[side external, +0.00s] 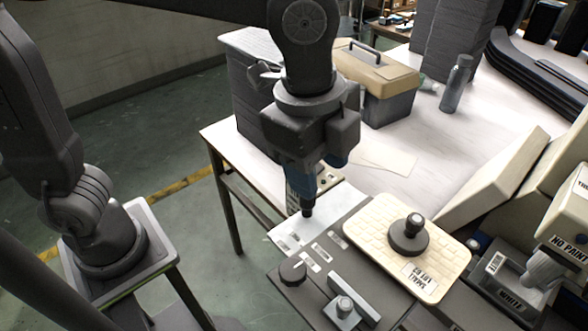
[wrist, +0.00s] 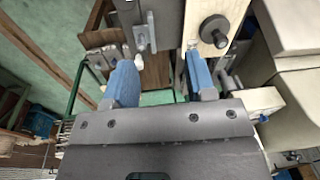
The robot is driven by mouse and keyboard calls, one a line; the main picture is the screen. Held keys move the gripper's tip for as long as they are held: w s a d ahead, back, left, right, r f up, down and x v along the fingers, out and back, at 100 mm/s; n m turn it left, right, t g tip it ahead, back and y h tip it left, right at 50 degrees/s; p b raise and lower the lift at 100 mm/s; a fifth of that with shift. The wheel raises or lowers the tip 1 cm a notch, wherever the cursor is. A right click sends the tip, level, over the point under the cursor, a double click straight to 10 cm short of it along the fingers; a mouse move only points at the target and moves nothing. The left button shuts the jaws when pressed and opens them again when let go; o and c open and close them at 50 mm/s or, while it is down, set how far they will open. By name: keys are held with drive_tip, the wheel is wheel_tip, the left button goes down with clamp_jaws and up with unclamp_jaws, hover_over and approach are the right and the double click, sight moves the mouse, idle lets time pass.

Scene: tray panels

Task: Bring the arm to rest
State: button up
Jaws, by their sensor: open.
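In the side view one finger largely hides the other. The fingertips look close above the panel's pale labelled edge; I cannot tell whether they touch it. A cream tray plate (side external: 365,224) with a dark round knob (side external: 409,237) lies to the right of my gripper. The knob also shows at the top of the wrist view (wrist: 214,30).
A black dial (side external: 292,271) and a grey latch bar (side external: 353,297) sit on the panel's near part. A toolbox (side external: 385,85) and a bottle (side external: 456,84) stand behind on the white table (side external: 400,140). Cream boxes (side external: 497,178) crowd the right.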

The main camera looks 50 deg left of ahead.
drive_tip(key=s+a+f+n+t, duration=0.1)
drive_tip(key=s+a+n+t, duration=0.1)
drive_tip(key=a+n, duration=0.6)
drive_tip(key=s+a+f+n+t, duration=0.1)
drive_tip(key=s+a+n, duration=0.3)
drive_tip(key=a+n, duration=0.4)
drive_tip(key=a+t, duration=0.1)
drive_tip(key=a, duration=0.4)
drive_tip(key=shift+f+n+y, duration=0.3)
drive_tip(key=shift+f+y, duration=0.1)
drive_tip(key=shift+a, duration=0.1)
